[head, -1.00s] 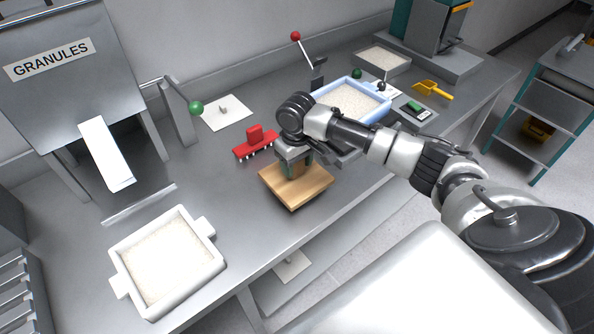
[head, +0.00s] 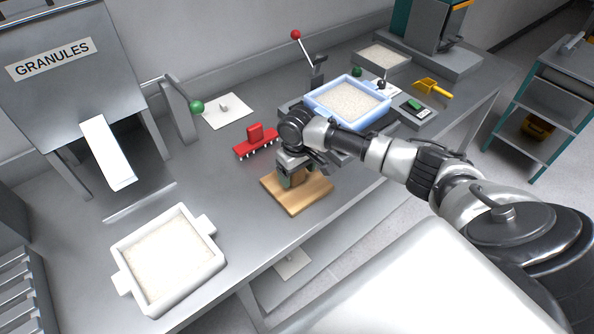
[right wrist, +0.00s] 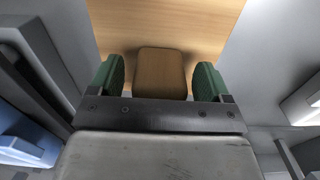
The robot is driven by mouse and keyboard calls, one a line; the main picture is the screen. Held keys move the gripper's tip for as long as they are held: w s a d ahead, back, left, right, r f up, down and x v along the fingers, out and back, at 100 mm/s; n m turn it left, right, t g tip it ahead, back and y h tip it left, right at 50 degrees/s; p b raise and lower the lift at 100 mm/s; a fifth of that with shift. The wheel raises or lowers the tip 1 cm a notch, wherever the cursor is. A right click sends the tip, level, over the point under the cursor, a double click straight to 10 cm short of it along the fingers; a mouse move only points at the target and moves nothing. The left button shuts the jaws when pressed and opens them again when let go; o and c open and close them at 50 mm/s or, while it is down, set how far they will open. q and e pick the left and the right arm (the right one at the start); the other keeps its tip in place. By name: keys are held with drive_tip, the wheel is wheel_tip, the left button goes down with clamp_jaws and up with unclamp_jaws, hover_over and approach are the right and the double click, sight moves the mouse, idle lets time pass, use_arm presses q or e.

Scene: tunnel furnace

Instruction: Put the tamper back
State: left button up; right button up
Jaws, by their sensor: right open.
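The tamper is a flat wooden board (head: 312,193) with a wooden block handle on top, and it lies on the grey bench near its front edge. My right gripper (head: 290,180) is over the handle. In the right wrist view, the green finger pads of the open right gripper (right wrist: 160,76) stand on both sides of the wooden handle (right wrist: 162,62), with a gap at each side. The board (right wrist: 165,22) shows beyond the handle. In the head view the gripper hides part of the handle. My left gripper is not in view.
A red toothed tool (head: 256,142) lies just behind the tamper. A white tray of granules (head: 215,262) is at the front left, and a blue-rimmed tray (head: 318,100) at the back right. A white plate (head: 227,111) lies further back. The bench left of the tamper is clear.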

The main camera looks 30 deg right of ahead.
wheel_tip(320, 180, up, 12)
drive_tip(key=b, duration=0.1)
drive_tip(key=shift+r, duration=0.2)
